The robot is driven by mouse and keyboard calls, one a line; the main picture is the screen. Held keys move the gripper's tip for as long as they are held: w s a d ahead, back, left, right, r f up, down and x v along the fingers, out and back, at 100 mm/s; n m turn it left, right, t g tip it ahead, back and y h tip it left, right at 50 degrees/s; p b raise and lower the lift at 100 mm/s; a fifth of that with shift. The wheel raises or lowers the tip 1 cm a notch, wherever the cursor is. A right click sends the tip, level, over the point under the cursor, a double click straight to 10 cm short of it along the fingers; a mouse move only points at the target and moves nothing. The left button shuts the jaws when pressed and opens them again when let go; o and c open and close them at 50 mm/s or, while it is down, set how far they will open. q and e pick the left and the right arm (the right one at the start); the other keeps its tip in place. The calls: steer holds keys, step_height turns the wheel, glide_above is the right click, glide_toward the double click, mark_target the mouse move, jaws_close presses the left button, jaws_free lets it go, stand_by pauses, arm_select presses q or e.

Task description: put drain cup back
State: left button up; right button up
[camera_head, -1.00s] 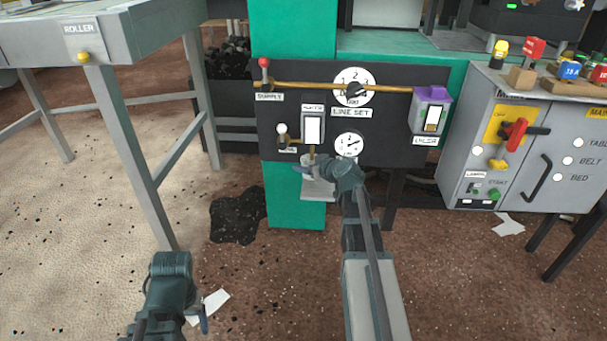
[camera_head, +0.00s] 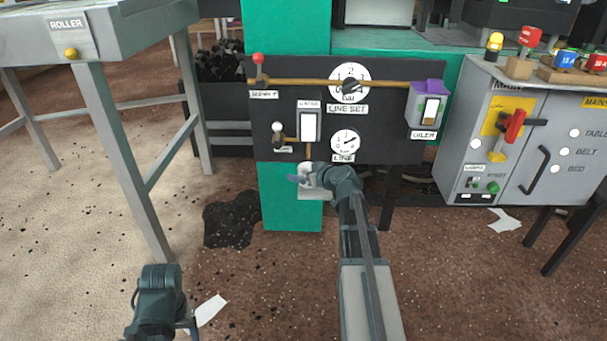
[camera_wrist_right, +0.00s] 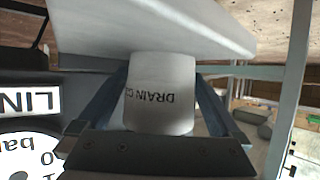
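The drain cup (camera_wrist_right: 160,95) is a pale cylinder with dark "DRAIN" lettering, upside down in the right wrist view. My right gripper (camera_head: 308,176) has a finger on each side of it, and both seem to touch its sides. In the head view the cup (camera_head: 307,171) is mostly hidden by the gripper. A pale shelf (camera_head: 311,194) on the green column lies just below it; the shelf (camera_wrist_right: 160,30) also shows in the wrist view, close to the cup. Whether they touch is unclear. My left gripper (camera_head: 188,322) is low at the left, its fingers mostly hidden.
The dark panel (camera_head: 385,140) above the shelf carries gauges, a brass pipe and small levers. A grey cabinet (camera_head: 455,130) with switches stands at the right. A grey table (camera_head: 120,150) stands at the left. A dark spill (camera_head: 231,220) marks the floor.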

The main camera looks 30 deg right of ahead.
steer(key=shift+s, duration=0.1)
steer(key=p+v, duration=0.4)
steer(key=v, duration=0.6)
steer(key=shift+a+r+p, duration=0.1)
steer(key=shift+r+p, duration=0.1)
steer(key=shift+p, duration=0.15)
steer(key=shift+v, duration=0.85)
steer(key=s+a+n+g+y+p, duration=0.3)
steer(key=a+g+p, duration=0.5)
steer(key=a, duration=1.6)
steer(key=s+a+r+g+h+p, duration=0.2)
steer(key=s+a+p, duration=0.2)
steer(key=s+a, duration=0.2)
steer(key=s+a+r+g+h+p, duration=0.2)
steer(key=s+a+g+h+p, duration=0.1)
steer(key=s+a+p, duration=0.2)
steer(key=s+a, duration=0.2)
steer(key=s, duration=0.1)
steer(key=shift+s+h, duration=0.25)
steer(key=shift+h, duration=0.05)
